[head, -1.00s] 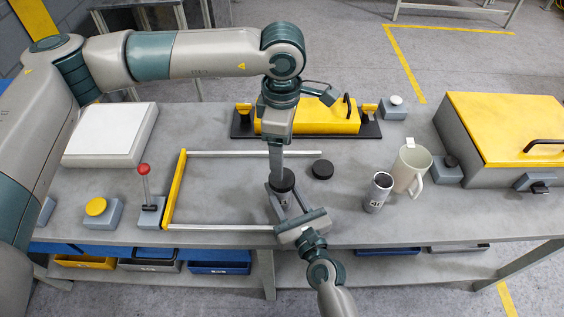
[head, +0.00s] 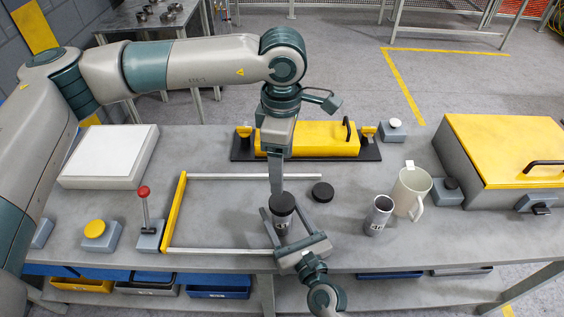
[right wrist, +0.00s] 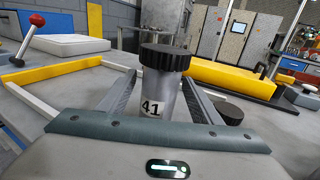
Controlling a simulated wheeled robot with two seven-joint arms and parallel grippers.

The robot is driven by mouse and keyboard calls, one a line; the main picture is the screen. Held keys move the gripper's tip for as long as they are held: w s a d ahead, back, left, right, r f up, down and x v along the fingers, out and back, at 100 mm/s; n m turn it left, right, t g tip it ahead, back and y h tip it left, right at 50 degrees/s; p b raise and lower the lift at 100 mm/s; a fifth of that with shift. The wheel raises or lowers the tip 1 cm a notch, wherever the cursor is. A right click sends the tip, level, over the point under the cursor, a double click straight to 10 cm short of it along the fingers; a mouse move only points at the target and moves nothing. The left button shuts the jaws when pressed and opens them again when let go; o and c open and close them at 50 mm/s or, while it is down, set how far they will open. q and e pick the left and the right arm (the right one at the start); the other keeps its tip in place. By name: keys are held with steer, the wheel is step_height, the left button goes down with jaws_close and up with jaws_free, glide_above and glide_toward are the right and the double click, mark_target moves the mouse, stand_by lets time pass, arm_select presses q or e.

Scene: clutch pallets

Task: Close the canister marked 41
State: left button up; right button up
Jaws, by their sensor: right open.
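The canister marked 41 (right wrist: 152,100) is a grey cylinder standing upright on the table. A black ribbed lid (right wrist: 165,58) sits on its top. In the head view, the canister (head: 282,224) and its lid (head: 282,203) are between the fingers of my right gripper (head: 284,226), which is open. In the right wrist view, the fingers stand on both sides of the canister with gaps. My left gripper (head: 277,188) points down from above, its tips at the far edge of the lid. It is seen edge-on, so its opening cannot be judged.
A loose black lid (head: 322,192) lies right of the canister. Another marked canister (head: 378,215), open, stands beside a pale mug (head: 411,192). A yellow-barred frame (head: 174,215) and red-knobbed lever (head: 145,208) are at left. A yellow-topped box (head: 500,150) is at right.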

arm_select(q)
step_height(320, 180, down, 4)
steer(key=b, duration=0.4)
steer(key=shift+f, duration=0.2)
steer(key=shift+f+b, duration=0.1)
steer(key=shift+b, duration=0.2)
arm_select(e)
steer(key=v, duration=1.7)
steer(key=shift+s, duration=0.25)
